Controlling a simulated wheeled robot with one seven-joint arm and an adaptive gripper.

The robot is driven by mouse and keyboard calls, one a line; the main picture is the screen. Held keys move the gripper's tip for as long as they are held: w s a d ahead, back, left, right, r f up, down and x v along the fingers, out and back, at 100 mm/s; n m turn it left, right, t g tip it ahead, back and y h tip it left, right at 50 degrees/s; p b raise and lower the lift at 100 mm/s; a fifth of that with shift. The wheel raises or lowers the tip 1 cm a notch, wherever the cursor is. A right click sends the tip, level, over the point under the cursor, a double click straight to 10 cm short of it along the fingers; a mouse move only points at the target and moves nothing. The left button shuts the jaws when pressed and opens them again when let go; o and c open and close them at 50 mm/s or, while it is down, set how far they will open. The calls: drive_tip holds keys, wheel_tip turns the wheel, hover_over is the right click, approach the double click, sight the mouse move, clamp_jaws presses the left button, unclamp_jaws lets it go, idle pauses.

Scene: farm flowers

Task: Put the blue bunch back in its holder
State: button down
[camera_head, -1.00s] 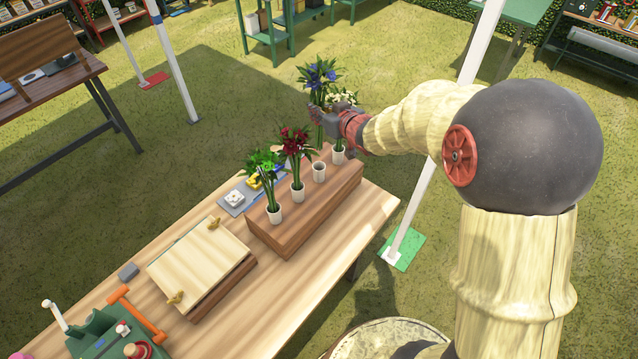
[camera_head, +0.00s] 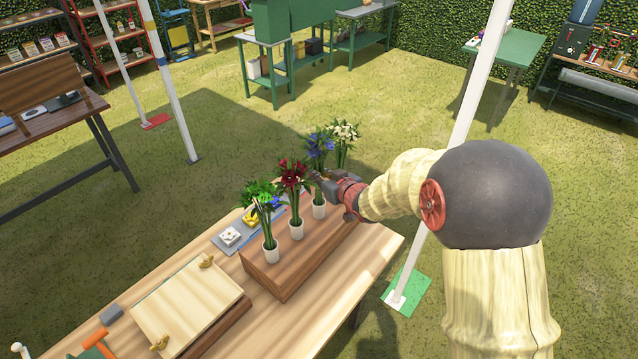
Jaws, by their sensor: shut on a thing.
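The blue bunch (camera_head: 319,146) stands roughly upright above the wooden block, with long green stems. My gripper (camera_head: 326,184) is shut around its stems, reaching in from the right. The bunch's white cup holder (camera_head: 319,211) is directly below the gripper. The stems reach down to the cup's mouth and look to be at or inside it; how deep they sit is hard to tell.
The wooden block (camera_head: 276,276) on the table carries a row of cups. The red bunch (camera_head: 293,176) stands just in front, with a green bunch (camera_head: 264,205) nearer. The white bunch (camera_head: 344,134) is behind; its cup is hidden. A pale board (camera_head: 187,303) lies nearby.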

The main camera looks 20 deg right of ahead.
drive_tip(key=shift+f, duration=1.2)
drive_tip(key=shift+f, duration=0.2)
drive_tip(key=c, duration=1.7)
unclamp_jaws()
